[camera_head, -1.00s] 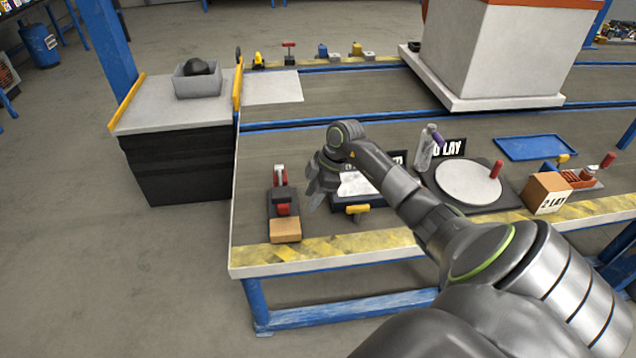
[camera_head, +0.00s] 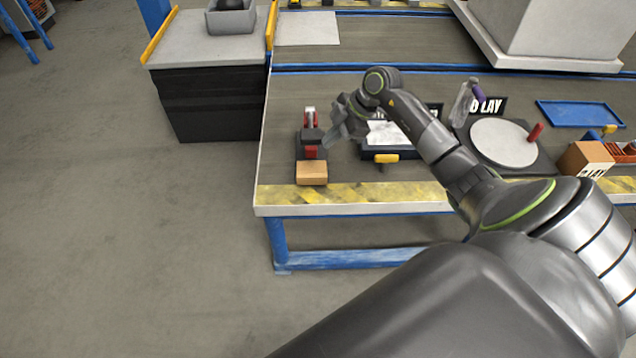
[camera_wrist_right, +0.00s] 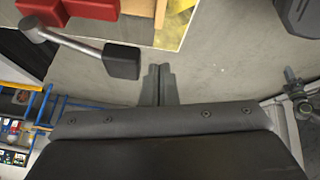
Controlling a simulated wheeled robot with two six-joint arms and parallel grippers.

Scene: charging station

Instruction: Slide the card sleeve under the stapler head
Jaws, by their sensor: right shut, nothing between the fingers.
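The stapler, as I take it, is a dark stand with red parts (camera_head: 311,151) near the table's left front corner. A tan block (camera_head: 311,173), likely the card sleeve, sits at its front end; I cannot tell how far it reaches under the head. My right gripper (camera_head: 331,141) is just right of the stapler, shut and empty. In the right wrist view its fingers (camera_wrist_right: 159,83) are together with nothing between them. A red part (camera_wrist_right: 80,14) and a metal lever with a dark knob (camera_wrist_right: 122,61) show there close by. My left gripper is out of view.
A dark board with a white sheet and a yellow-handled clamp (camera_head: 386,158) lies right of my gripper. Further right are a round white plate (camera_head: 503,143), a cardboard box (camera_head: 586,158) and a blue tray (camera_head: 578,113). Striped tape (camera_head: 370,193) marks the front edge.

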